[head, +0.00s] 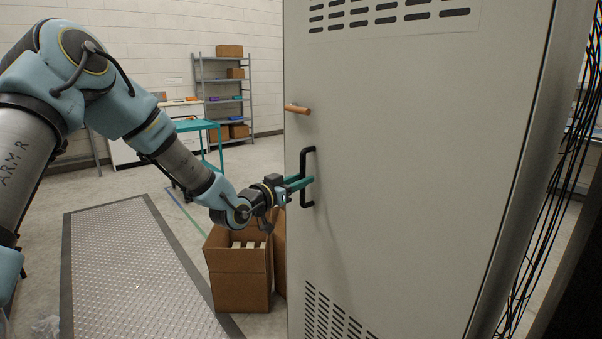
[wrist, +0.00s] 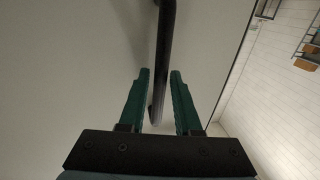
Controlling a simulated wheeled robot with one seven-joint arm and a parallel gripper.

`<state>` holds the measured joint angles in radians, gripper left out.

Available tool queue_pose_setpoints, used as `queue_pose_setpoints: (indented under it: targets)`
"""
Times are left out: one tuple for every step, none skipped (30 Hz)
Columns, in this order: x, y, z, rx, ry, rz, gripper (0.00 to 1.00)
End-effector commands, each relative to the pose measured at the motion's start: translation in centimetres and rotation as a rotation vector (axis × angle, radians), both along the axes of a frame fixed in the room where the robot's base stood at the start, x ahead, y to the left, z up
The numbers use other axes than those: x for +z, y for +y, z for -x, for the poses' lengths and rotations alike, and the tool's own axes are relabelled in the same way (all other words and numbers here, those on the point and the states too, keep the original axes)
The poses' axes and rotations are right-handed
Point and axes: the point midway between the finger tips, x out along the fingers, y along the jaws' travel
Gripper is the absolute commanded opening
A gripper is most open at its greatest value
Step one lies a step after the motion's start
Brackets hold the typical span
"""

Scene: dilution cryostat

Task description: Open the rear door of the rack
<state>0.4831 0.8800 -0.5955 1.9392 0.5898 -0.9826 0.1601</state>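The rack's rear door (head: 420,160) is a large pale grey panel with vent slots at top and bottom. It appears shut. A black bar handle (head: 308,165) stands upright near its left edge, with a copper-coloured lever (head: 297,109) above it. My gripper (head: 308,182) reaches the handle from the left. In the wrist view, its two green fingers (wrist: 160,74) are apart, with the black handle (wrist: 164,50) between or just beyond their tips. A gap shows on both sides of the handle.
An open cardboard box (head: 240,275) stands on the floor close to the door's lower left, below my arm. A metal floor plate (head: 140,270) lies to the left. A teal cart (head: 200,128) and shelves (head: 222,90) stand behind. Black cables (head: 560,170) hang at the rack's right side.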

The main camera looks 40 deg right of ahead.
Motion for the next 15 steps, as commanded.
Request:
queue_pose_setpoints:
  targets:
    - [0.10,-0.44,-0.05,0.000,0.001,0.000,0.32]
    - [0.10,-0.63,-0.10,0.000,0.000,0.000,0.32]
    - [0.06,-0.81,-0.12,0.000,0.000,0.000,0.32]
    - [0.03,-0.91,-0.13,0.000,0.000,-0.001,0.32]
    - [-0.01,-0.98,-0.13,0.000,0.000,-0.001,0.32]
    - [-0.05,-1.04,-0.13,0.000,0.000,-0.002,0.32]
    - [-0.07,-1.06,-0.14,0.000,0.000,-0.002,0.32]
    - [-0.08,-1.07,-0.14,0.000,0.000,-0.002,0.32]
    - [-0.09,-1.07,-0.15,0.000,0.000,-0.002,0.32]
    - [-0.09,-1.06,-0.15,0.000,0.000,-0.002,0.32]
    - [-0.09,-1.06,-0.15,0.000,0.000,-0.002,0.32]
    - [-0.08,-1.05,-0.15,0.000,0.000,-0.002,0.32]
    - [-0.08,-1.05,-0.15,0.000,0.000,-0.002,0.31]
    - [-0.08,-1.04,-0.14,0.000,0.000,-0.002,0.28]
    - [-0.07,-1.04,-0.14,0.000,0.000,-0.001,0.23]
